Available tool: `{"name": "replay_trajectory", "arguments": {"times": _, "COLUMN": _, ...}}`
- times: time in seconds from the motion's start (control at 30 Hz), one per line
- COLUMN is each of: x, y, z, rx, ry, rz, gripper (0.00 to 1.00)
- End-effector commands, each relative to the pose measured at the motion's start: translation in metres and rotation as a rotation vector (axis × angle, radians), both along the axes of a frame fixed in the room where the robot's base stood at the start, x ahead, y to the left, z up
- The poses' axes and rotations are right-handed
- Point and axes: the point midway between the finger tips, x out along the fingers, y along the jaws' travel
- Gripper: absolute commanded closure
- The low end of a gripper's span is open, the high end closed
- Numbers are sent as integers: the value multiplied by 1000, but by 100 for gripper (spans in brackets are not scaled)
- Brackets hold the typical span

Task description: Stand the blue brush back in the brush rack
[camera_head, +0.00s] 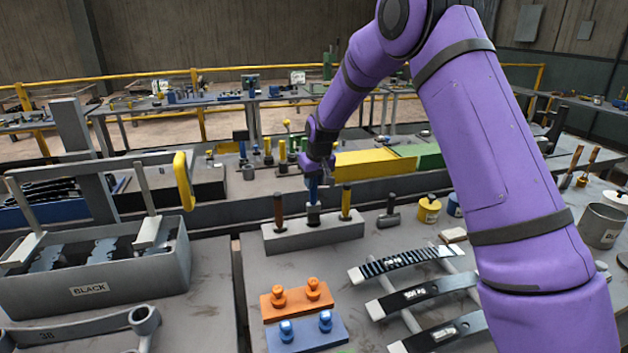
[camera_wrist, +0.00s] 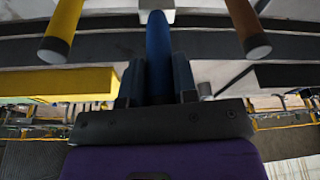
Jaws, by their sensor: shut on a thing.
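The blue brush (camera_head: 313,190) is upright in my gripper (camera_head: 316,172), over the middle of the pale brush rack (camera_head: 312,237). Its blue handle (camera_wrist: 158,42) lies between the two fingers of my gripper (camera_wrist: 157,78) in the wrist view. The lower grey part of the brush meets the rack's top in the head view; I cannot tell how deep it sits. A brown-handled brush (camera_head: 278,208) stands to its left in the rack and a yellow-handled brush (camera_head: 346,200) to its right. Both handles also show in the wrist view, yellow (camera_wrist: 62,30) and brown (camera_wrist: 245,28).
A grey bin marked BLACK (camera_head: 100,285) stands at left. Orange (camera_head: 297,299) and blue (camera_head: 306,335) blocks with knobs lie in front of the rack. A hammer-like tool (camera_head: 389,215) and a yellow pot (camera_head: 429,209) stand to the right. Leaf springs (camera_head: 415,296) lie at front right.

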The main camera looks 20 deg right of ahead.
Motion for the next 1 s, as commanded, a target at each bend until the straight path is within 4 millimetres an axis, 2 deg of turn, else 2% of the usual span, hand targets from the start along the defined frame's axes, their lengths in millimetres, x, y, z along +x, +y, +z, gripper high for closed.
{"name": "replay_trajectory", "arguments": {"times": 1.0, "x": 0, "y": 0, "z": -13, "rx": 0, "ry": -1, "rz": 0, "gripper": 100}}
